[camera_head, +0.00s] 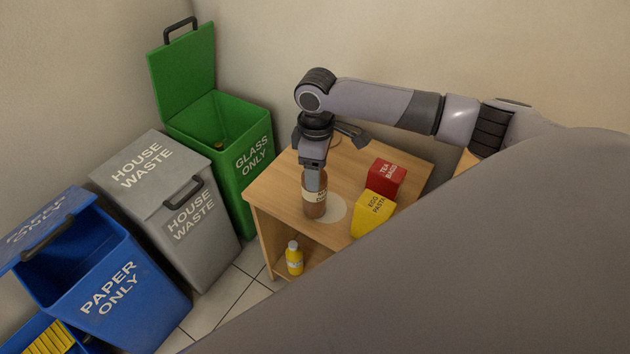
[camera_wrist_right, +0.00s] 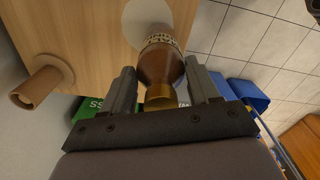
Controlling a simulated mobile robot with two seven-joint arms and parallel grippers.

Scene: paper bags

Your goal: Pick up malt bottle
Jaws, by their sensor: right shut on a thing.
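The malt bottle (camera_head: 315,205) is brown with a pale label and stands upright near the front left edge of the small wooden table (camera_head: 283,183). Its base is at a pale round patch (camera_head: 335,208); I cannot tell whether it touches the surface. My right gripper (camera_head: 316,183) comes down from above and is shut on the bottle's upper part, hiding its top. In the right wrist view, the bottle (camera_wrist_right: 161,62), with its gold cap (camera_wrist_right: 160,97), sits between the two fingers of the gripper (camera_wrist_right: 160,80). My left gripper is not in view.
A red tea bags box (camera_head: 386,179) and a yellow egg pasta box (camera_head: 373,213) stand right of the bottle. A yellow bottle (camera_head: 294,258) is on the lower shelf. An open green glass bin (camera_head: 245,165), grey house-waste bin (camera_head: 190,225) and blue paper bin (camera_head: 115,290) stand left.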

